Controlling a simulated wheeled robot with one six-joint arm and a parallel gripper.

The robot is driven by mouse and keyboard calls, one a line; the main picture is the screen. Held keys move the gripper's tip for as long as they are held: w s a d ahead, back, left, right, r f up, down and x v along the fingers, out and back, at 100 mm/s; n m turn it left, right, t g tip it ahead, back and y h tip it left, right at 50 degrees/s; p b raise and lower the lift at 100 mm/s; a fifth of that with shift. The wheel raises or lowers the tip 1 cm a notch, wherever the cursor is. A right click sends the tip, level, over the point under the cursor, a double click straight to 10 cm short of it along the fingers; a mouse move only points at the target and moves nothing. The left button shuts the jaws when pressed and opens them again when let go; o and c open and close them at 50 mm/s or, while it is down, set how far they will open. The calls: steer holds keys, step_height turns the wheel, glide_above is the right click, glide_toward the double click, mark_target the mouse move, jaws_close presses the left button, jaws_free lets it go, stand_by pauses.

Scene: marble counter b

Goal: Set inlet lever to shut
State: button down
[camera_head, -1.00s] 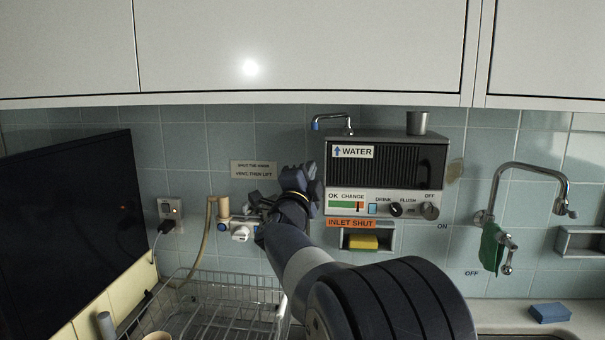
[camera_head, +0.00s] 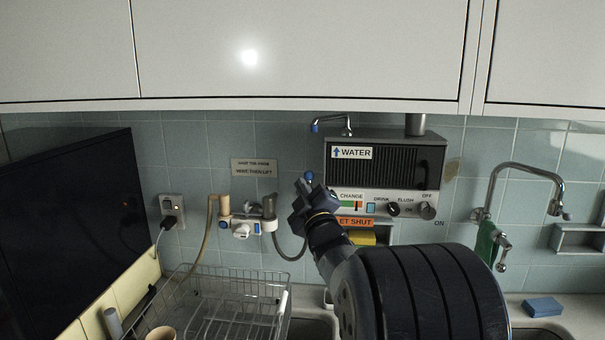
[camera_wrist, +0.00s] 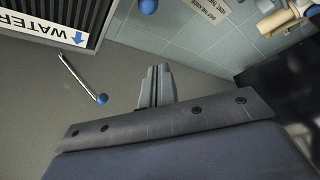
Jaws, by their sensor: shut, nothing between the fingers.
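The water unit (camera_head: 385,170) hangs on the tiled wall, with an orange label (camera_head: 356,222) partly covered by my gripper; the part that shows ends in "SHUT". A blue ball knob (camera_head: 309,175) shows at the tip of my gripper (camera_head: 301,187), left of the unit. It seems to be the inlet lever's end; its stem is hidden. In the wrist view, a blue ball (camera_wrist: 148,6) shows at the top edge, apart from my gripper (camera_wrist: 160,68). My gripper's fingers are shut and empty. I cannot tell whether they touch the knob.
A wall manifold (camera_head: 240,228) with hoses stands left of my gripper. A blue-tipped spout (camera_head: 316,126) projects above the unit and also shows in the wrist view (camera_wrist: 102,98). A dish rack (camera_head: 215,300) is below, a black screen (camera_head: 75,215) at left, a faucet (camera_head: 535,172) at right.

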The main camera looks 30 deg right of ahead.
mark_target(307, 174)
steer(key=w+d+r+n+p, duration=0.1)
steer(key=w+r+n+p, duration=0.1)
steer(key=w+p, duration=0.5)
steer(key=shift+y, duration=0.4)
steer(key=d+f, duration=0.1)
steer(key=w+d+f+b, duration=0.1)
steer(key=d, duration=0.1)
steer(key=shift+d+f, duration=0.1)
steer(key=shift+f+b, duration=0.1)
steer(key=shift+b, duration=0.2)
steer(key=b, duration=0.2)
steer(key=d+m+b, duration=0.1)
steer(key=b, duration=0.1)
steer(key=shift+s+f+h, duration=0.25)
steer(key=shift+f+h, duration=0.1)
steer(key=shift+h, duration=0.05)
steer(key=shift+d+r+m+b, duration=0.1)
steer(key=shift+m+b, duration=0.4)
steer(key=shift+b, duration=0.3)
steer(key=shift+s+d+r, duration=0.1)
steer(key=shift+d, duration=0.05)
